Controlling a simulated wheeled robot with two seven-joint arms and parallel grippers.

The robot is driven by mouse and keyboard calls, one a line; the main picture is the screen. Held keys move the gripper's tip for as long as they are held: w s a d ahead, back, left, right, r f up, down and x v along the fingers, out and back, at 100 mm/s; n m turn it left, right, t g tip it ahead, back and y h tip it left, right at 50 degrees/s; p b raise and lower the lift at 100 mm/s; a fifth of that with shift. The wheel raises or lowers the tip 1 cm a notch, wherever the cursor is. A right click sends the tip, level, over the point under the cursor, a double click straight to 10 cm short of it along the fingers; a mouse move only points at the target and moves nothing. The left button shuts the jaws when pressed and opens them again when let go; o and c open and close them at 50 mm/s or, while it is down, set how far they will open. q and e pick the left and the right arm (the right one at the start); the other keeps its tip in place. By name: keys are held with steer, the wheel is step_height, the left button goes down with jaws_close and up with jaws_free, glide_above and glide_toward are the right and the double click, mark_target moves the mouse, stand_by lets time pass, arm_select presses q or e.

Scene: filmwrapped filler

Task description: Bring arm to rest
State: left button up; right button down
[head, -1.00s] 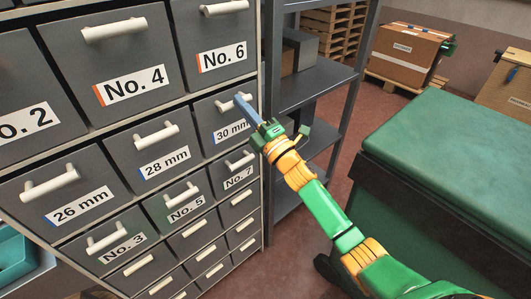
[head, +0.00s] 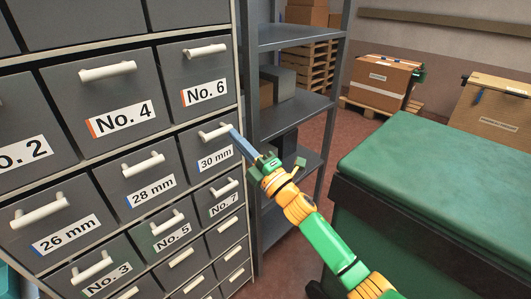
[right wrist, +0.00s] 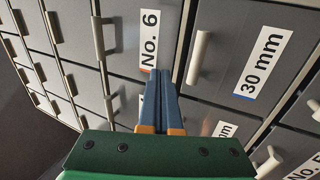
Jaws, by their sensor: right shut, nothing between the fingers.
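My right gripper (head: 234,133) is at the front of the grey drawer cabinet (head: 240,160), its blue fingers closed together with nothing between them. In the head view its tips appear at the right end of the white handle (head: 214,133) of the drawer labelled 30 mm (head: 208,150); contact cannot be told. In the right wrist view the closed fingers (right wrist: 160,74) point at the cabinet front, beside the 30 mm handle (right wrist: 198,58) and not around it. The drawer marked No. 6 (head: 200,80) is just above. The drawers in view look shut. My left gripper is out of view.
A grey shelf rack (head: 290,110) stands right of the cabinet. A large green-topped bench or box (head: 440,170) fills the right side. Cardboard boxes (head: 380,82) sit on pallets at the back. Reddish floor shows between rack and bench.

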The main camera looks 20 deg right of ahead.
steer(key=s+d+r, duration=0.1)
steer(key=s+d, duration=0.2)
steer(key=s, duration=0.4)
steer(key=d+f+m+g+h, duration=0.3)
steer(key=f+m, duration=0.2)
steer(key=f, duration=0.8)
steer(key=d+f+m+g+h, duration=0.3)
steer(key=f+m+h, duration=0.15)
steer(key=f, duration=0.85)
steer(key=s+f+m+g, duration=0.2)
steer(key=s+f, duration=0.2)
steer(key=f, duration=0.4)
steer(key=s+f+m+g, duration=0.2)
steer(key=s+f, duration=0.2)
steer(key=f, duration=0.3)
steer(key=s+a+f+m+g, duration=0.2)
steer(key=s+f, duration=0.3)
steer(key=s, duration=0.5)
steer(key=s+a+f+m+g, duration=0.2)
steer(key=s+f+g, duration=0.2)
steer(key=s, duration=0.7)
steer(key=s+a+f+m+g, duration=0.2)
steer(key=s+f+g, duration=0.2)
steer(key=s+f, duration=0.4)
steer(key=s+b, duration=0.1)
steer(key=s, duration=0.1)
steer(key=shift+s+f, duration=0.15)
steer(key=shift+s, duration=0.2)
